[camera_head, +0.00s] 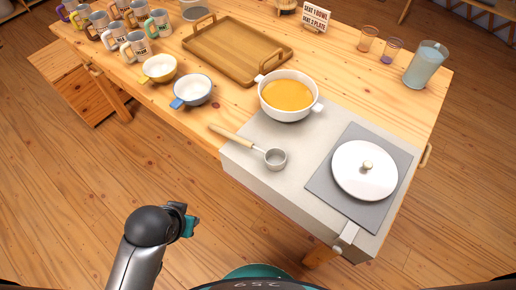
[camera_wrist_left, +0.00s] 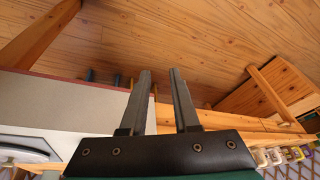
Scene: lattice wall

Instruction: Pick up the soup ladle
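The soup ladle (camera_head: 275,159) lies on the pale counter block. Its round grey bowl is toward the right and its light wooden handle (camera_head: 232,135) points to the upper left, reaching past the block's edge. I cannot make out the ladle in the left wrist view. My left gripper (camera_head: 190,222) is off the front of the table, below and left of the ladle, touching nothing. In the left wrist view its two fingers (camera_wrist_left: 160,75) are apart with nothing between them. My right gripper is not in view.
A white pot of orange soup (camera_head: 288,95) stands behind the ladle. A white lid (camera_head: 365,170) rests on a grey plate to the right. Two bowls, yellow (camera_head: 160,68) and blue (camera_head: 192,89), a wooden tray (camera_head: 235,50) and several mugs stand left. Open floor lies before the table.

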